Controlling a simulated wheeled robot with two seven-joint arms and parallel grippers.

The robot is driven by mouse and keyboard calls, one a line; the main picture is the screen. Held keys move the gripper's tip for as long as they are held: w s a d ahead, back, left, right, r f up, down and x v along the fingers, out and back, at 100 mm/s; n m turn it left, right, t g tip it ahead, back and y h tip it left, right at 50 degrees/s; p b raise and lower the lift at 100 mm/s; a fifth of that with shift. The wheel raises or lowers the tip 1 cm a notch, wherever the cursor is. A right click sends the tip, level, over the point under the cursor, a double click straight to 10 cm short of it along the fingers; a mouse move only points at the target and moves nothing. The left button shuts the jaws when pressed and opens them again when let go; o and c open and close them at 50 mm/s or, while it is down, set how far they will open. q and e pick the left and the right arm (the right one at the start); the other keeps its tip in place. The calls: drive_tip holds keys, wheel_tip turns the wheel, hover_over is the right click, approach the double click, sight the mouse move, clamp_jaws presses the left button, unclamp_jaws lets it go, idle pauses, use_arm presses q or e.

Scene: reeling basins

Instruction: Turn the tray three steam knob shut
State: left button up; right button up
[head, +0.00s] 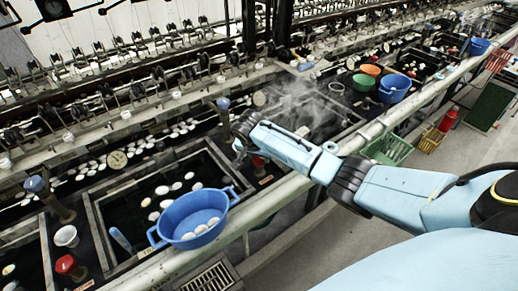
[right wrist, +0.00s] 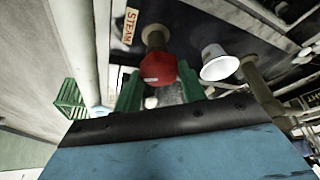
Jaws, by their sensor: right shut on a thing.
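A red steam knob (right wrist: 158,67) on a brown stem sits between the green fingers of my right gripper (right wrist: 159,82), which is shut on it. A label reading STEAM (right wrist: 129,27) lies beside the stem. In the head view my right gripper (head: 243,147) reaches down over the rail to the basin edge, and a bit of the red knob (head: 258,162) shows beside it. The knob's turn angle cannot be told. My left gripper is not in view.
A blue basin (head: 190,214) with white cocoons stands left of my right arm. A white cup (right wrist: 219,63) is close to the gripper. Steam (head: 290,105) rises behind it. A long rail (head: 260,207) crosses in front. Another red knob (head: 70,266) is at lower left.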

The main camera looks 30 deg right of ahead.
drive_tip(key=shift+a+m+g+h+p, duration=0.1)
drive_tip(key=shift+m+g+h+p, duration=0.3)
drive_tip(key=shift+m, duration=1.3)
drive_tip(key=shift+w+m+g, duration=0.1)
drive_tip(key=shift+m+g, duration=0.2)
drive_tip(key=o, duration=1)
drive_tip(key=shift+c, duration=0.2)
drive_tip(key=shift+r+p, duration=0.1)
drive_tip(key=shift+p, duration=0.2)
drive_tip(key=p+v, duration=0.1)
drive_tip(key=v, duration=1.2)
